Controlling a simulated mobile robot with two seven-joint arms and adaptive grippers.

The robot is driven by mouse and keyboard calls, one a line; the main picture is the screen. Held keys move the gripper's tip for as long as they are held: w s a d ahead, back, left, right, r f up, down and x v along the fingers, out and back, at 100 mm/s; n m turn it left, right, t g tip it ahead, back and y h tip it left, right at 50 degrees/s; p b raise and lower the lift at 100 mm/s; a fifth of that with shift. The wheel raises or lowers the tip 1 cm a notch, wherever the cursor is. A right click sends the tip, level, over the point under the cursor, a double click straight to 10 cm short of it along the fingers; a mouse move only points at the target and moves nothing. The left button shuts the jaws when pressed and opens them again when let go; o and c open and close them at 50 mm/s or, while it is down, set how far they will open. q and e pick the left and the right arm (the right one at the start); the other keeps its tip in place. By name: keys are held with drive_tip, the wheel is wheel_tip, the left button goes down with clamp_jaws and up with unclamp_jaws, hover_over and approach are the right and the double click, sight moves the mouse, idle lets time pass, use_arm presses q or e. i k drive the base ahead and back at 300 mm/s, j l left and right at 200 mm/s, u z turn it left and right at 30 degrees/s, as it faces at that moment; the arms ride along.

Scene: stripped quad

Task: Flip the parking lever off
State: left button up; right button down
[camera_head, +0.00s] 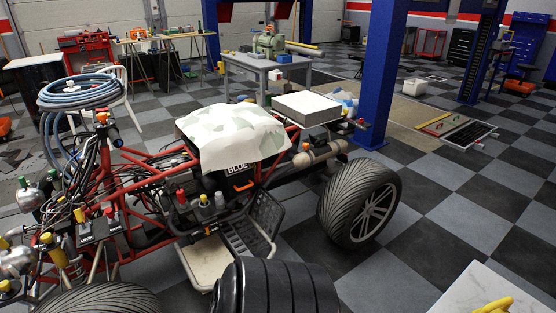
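A stripped quad with a red tube frame (150,184) stands in front of me. A pale camouflage cloth (232,133) covers the seat area and may hide parts. Neither of my grippers is in view.
A coiled blue-grey hose (80,92) hangs over the quad's left end. A large wheel (360,203) stands at its right. A black ribbed object (277,290) is close in front. A white surface (462,296) juts in at lower right. A blue post (382,75) rises behind.

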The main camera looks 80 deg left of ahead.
sight(109, 211)
drive_tip(key=k+j+u, duration=0.1)
drive_tip(key=u, duration=3.6)
